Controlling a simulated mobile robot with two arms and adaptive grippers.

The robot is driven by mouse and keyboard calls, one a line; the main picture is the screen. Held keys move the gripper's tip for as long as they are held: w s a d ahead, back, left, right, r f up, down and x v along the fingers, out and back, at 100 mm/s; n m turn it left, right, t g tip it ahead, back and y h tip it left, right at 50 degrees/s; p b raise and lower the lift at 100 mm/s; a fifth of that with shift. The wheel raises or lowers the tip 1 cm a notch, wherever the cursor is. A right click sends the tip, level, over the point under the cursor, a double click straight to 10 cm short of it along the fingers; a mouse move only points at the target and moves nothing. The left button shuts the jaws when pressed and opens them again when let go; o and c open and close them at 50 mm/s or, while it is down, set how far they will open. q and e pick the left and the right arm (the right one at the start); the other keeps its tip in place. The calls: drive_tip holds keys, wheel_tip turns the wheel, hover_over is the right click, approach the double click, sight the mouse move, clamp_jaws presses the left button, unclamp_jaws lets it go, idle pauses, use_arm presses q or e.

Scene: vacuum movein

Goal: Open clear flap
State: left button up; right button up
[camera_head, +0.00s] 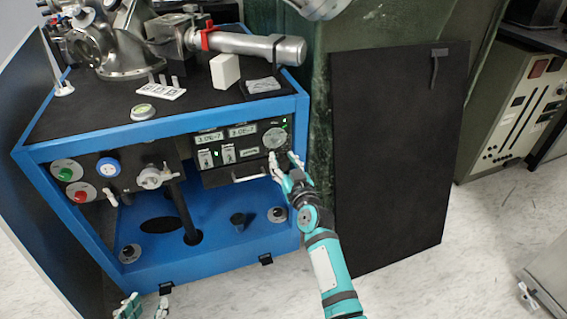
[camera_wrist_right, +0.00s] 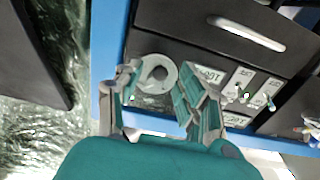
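I cannot make out a separate clear flap. The control panel (camera_head: 228,143) on the blue cart has lit readouts, switches and a round silver dial (camera_head: 275,138). Under it is a dark front with a pale bar handle (camera_head: 236,176), which also shows in the right wrist view (camera_wrist_right: 246,33). My right gripper (camera_head: 284,160) is at the panel's lower right corner. In the right wrist view its fingers (camera_wrist_right: 158,85) are spread on either side of the dial, with nothing held; contact is unclear. My left gripper (camera_head: 143,304) is at the bottom edge, partly cut off, its fingers apart.
The blue cart (camera_head: 150,272) carries metal vacuum parts and a silver cylinder (camera_head: 258,46) on top. Knobs and a valve (camera_head: 155,178) sit on its front left. A black panel (camera_head: 395,150) leans to the right.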

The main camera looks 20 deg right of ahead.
drive_tip(key=shift+w, duration=0.1)
clamp_jaws()
idle(0.7)
